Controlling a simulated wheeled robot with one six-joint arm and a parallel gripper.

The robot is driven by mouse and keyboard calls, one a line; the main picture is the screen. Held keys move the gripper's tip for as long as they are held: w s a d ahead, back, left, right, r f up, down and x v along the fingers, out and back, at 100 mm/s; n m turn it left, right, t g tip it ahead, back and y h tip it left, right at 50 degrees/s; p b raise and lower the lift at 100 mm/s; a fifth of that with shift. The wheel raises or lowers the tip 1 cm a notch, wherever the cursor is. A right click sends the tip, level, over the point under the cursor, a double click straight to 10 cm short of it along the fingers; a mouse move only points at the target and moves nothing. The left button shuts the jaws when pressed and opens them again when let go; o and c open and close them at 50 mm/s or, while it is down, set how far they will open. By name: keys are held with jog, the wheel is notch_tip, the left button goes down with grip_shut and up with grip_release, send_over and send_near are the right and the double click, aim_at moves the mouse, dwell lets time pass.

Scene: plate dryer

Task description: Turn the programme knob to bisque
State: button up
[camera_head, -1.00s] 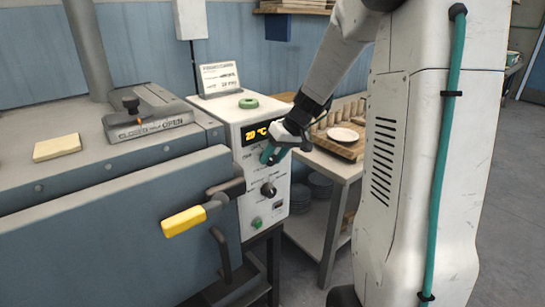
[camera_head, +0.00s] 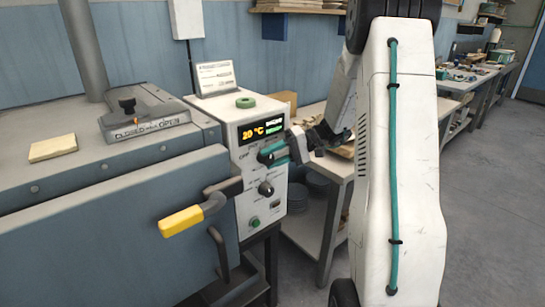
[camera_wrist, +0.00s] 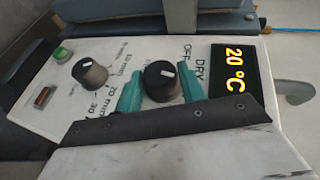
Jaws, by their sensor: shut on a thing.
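The programme knob (camera_wrist: 160,76) is the dark round knob beside the OFF and DRY labels on the white control panel (camera_wrist: 120,60). My gripper (camera_wrist: 162,88) has one teal finger on each side of this knob and is shut on it. A white mark on the knob's face lies toward the OFF and DRY side. The bisque label cannot be made out.
A second dark knob (camera_wrist: 89,72) with minute markings sits beside the programme knob, and a green button (camera_wrist: 61,54) is farther off. The kiln door's yellow handle (camera_head: 181,221) sticks out at the left. A work table (camera_head: 325,167) stands behind my arm.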

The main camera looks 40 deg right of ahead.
jog(key=shift+f+y, duration=0.15)
jog(key=shift+y, duration=0.45)
jog(key=shift+m+y, duration=0.3)
jog(key=o, duration=0.9)
jog(key=shift+o, duration=0.2)
jog(key=v, duration=0.8)
